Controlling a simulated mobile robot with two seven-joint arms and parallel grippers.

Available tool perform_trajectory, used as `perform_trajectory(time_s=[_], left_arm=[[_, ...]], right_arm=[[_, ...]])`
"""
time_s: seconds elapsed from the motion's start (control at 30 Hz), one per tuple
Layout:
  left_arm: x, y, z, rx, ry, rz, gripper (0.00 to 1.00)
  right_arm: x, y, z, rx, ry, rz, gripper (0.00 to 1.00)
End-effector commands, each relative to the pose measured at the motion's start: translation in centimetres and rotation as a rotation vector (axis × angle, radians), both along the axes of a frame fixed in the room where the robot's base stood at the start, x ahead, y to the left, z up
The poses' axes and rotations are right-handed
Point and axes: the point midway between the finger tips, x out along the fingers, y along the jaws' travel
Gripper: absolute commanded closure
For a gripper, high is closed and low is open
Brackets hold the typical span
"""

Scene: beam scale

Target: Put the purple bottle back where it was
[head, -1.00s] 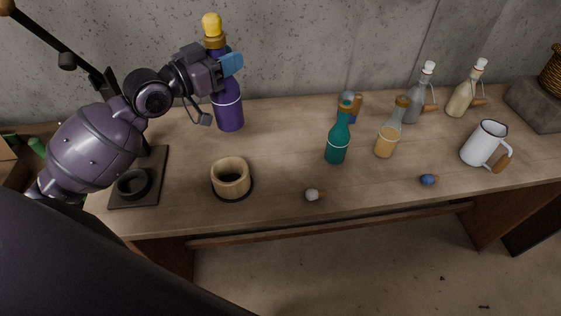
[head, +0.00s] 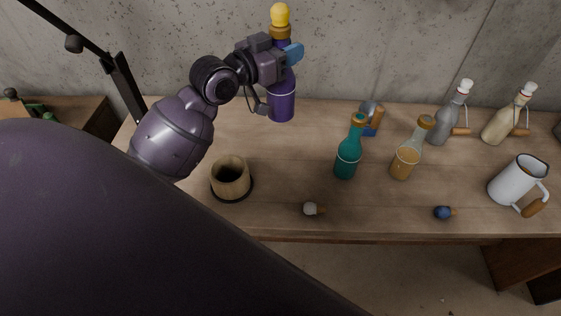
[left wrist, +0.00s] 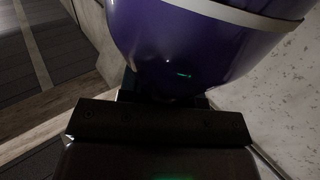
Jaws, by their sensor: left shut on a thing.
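The purple bottle (head: 281,104) with a yellow cap stands upright near the back of the table, by the wall. My left gripper (head: 290,56) is shut on its upper part, with blue fingertips around it. Whether the bottle's base touches the table I cannot tell. In the left wrist view the purple bottle (left wrist: 190,45) fills the upper middle, with a pale band across it. My right gripper is not in view.
A wooden cup (head: 230,180) stands at front left. A teal bottle (head: 347,158), an amber bottle (head: 405,163), a grey bottle (head: 444,122), a cream bottle (head: 503,123) and a white mug (head: 516,180) stand to the right. Small stoppers lie in front. The table between purple and teal bottles is clear.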

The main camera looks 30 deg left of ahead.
Motion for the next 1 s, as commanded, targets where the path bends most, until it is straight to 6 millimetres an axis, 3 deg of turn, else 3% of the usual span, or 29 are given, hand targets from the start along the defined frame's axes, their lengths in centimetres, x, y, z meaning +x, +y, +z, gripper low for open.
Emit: perform_trajectory(time_s=[0.33,0.47,1.0], left_arm=[[-0.1,0.2,-0.8,-0.012,0.02,0.076,1.0],[-0.1,0.2,-2.0,-0.011,0.027,0.081,1.0],[-0.1,0.2,-12.3,-0.011,0.026,0.081,1.0]], right_arm=[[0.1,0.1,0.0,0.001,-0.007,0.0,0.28],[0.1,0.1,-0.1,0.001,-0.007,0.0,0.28],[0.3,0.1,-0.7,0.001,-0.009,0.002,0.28]])
